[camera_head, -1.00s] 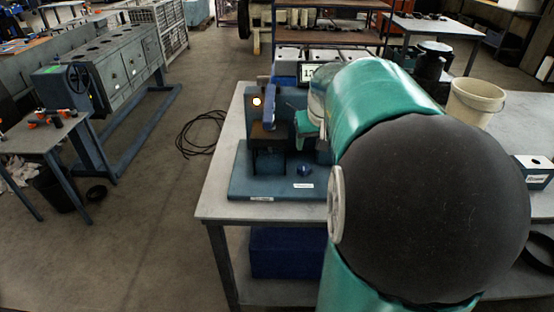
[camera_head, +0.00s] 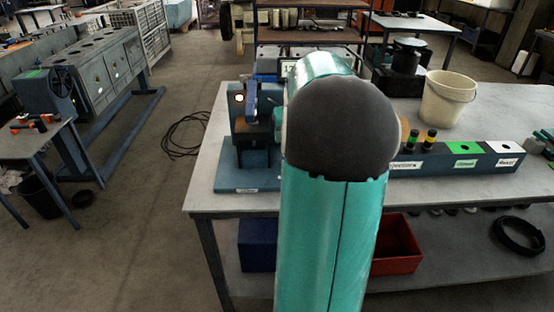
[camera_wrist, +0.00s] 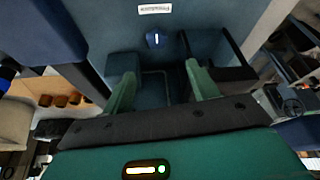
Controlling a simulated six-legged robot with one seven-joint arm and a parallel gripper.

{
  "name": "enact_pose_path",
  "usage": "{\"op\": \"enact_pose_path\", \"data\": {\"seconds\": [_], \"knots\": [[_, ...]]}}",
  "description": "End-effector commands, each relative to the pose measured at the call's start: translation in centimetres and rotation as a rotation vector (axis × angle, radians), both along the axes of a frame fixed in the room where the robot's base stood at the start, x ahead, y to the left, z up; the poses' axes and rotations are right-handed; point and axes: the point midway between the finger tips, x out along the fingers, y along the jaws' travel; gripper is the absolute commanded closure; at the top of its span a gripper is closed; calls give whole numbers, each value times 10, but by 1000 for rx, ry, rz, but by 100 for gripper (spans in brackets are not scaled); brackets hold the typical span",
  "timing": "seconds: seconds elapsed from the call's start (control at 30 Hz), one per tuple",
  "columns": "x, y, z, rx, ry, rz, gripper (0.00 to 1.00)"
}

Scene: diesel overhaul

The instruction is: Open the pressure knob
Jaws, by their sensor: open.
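The pressure knob (camera_wrist: 153,40) is a small dark blue knob with a white mark, on the blue panel of the test stand. A white label (camera_wrist: 155,9) sits by it at the top of the wrist view. My gripper (camera_wrist: 160,72) is open, with two green fingers spread apart and nothing between them. The knob lies beyond the fingertips, roughly in line with the gap, and looks apart from them. In the head view the blue test stand (camera_head: 228,173) stands on the table, and my arm hides the knob and gripper.
A blue lever (camera_head: 251,98) and a lit lamp (camera_head: 239,98) are on the stand's left side. To the right on the grey table (camera_head: 480,188) are a long labelled block (camera_head: 440,165) and a white bucket (camera_head: 447,100). A red bin (camera_head: 396,247) is on the lower shelf.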

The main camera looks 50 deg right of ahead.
Motion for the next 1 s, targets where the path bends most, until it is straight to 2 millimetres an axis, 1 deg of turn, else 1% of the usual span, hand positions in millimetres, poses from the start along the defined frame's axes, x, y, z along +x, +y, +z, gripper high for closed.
{"op": "enact_pose_path", "data": {"seconds": [0.17,0.27,0.6,0.73,0.87,1.0], "knots": [[-1,-8,-13,2,2,-9,41],[3,-13,-28,3,3,-10,41],[24,-27,-90,3,2,-8,41],[32,-30,-110,3,1,-8,41],[37,-33,-122,1,1,-5,41],[38,-34,-127,-1,0,-6,41]]}}
